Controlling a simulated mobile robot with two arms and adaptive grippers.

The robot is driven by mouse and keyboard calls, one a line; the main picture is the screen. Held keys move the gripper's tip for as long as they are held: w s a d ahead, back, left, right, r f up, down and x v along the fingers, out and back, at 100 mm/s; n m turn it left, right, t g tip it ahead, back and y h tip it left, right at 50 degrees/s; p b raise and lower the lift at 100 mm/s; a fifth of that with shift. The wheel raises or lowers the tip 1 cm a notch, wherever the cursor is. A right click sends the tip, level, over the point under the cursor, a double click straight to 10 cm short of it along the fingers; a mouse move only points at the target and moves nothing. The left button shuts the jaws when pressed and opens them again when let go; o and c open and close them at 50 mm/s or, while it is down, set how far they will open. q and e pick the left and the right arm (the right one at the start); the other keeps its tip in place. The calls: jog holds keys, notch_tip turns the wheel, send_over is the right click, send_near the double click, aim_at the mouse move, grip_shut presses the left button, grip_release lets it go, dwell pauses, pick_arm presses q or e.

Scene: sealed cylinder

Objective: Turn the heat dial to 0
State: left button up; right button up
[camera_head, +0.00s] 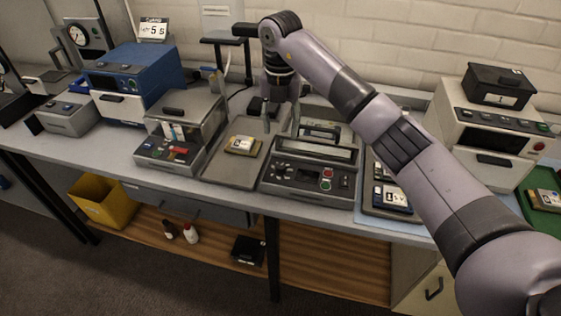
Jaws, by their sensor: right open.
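My right gripper (282,122) points down over the back of the bench, with its two fingers apart and nothing seen between them. Below and right of it stands a grey machine (308,178) with a raised bar or handle and a front panel. The panel has dark controls on its left, and green and red buttons on its right. Dial markings are too small to read, so I cannot tell which control is the heat dial or its setting. The gripper appears apart from the panel. My left gripper is not in view.
A grey tray (216,172) with a small yellowish part (243,145) lies left of the machine. A clear-covered device (185,130) and a blue box (135,75) stand further left. A cream unit (490,125) stands right, beyond my right arm, which hides part of the bench.

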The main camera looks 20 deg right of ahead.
aim_at(281, 165)
notch_tip(281, 165, down, 13)
jog(key=p, duration=0.3)
jog(key=shift+f, duration=0.1)
jog(key=shift+c, duration=0.3)
grip_shut()
